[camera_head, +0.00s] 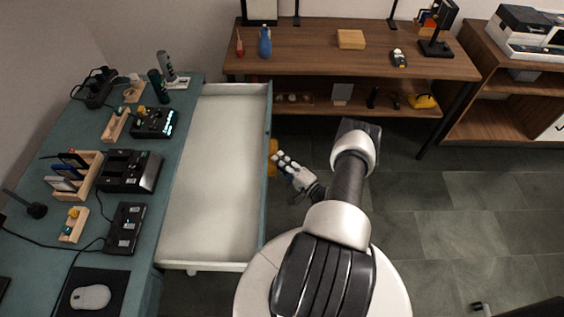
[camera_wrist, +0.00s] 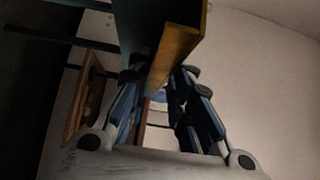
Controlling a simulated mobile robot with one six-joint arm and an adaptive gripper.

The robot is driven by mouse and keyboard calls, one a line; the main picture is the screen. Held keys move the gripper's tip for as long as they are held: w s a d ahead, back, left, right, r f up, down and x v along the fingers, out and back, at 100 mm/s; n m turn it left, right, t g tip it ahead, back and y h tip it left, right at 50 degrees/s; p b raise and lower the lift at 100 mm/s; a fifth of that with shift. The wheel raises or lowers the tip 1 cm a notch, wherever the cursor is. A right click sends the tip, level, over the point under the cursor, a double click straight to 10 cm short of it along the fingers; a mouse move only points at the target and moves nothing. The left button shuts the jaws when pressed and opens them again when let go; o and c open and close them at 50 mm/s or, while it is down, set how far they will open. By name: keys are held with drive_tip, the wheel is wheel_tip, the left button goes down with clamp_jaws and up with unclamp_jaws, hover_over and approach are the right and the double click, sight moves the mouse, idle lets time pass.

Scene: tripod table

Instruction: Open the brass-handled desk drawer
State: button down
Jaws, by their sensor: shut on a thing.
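The desk drawer (camera_head: 216,165) is pulled far out from the teal desk (camera_head: 25,255), and its white inside looks empty. Its teal front panel stands along the right side of the drawer in the head view. The brass handle (camera_head: 272,152) is on the outer face of that panel. My gripper (camera_head: 279,162) is at the handle, to the right of the panel. In the wrist view the brass handle (camera_wrist: 175,58) passes between the fingers of my gripper (camera_wrist: 160,76), which are shut on it. The exact contact is partly hidden.
The desk top holds a mouse (camera_head: 91,297), a wooden holder (camera_head: 88,178), a black device (camera_head: 130,170) and other small items. A wooden table (camera_head: 320,62) with a lower shelf stands behind. A printer (camera_head: 525,35) is at the far right.

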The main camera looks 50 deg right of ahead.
drive_tip(key=shift+a+f, duration=0.25)
drive_tip(key=shift+f, duration=0.05)
drive_tip(key=c, duration=1.8)
unclamp_jaws()
drive_tip(key=shift+o, duration=1.4)
drive_tip(key=shift+d+r, duration=0.15)
drive_tip(key=s+a, duration=0.1)
drive_tip(key=s, duration=1.1)
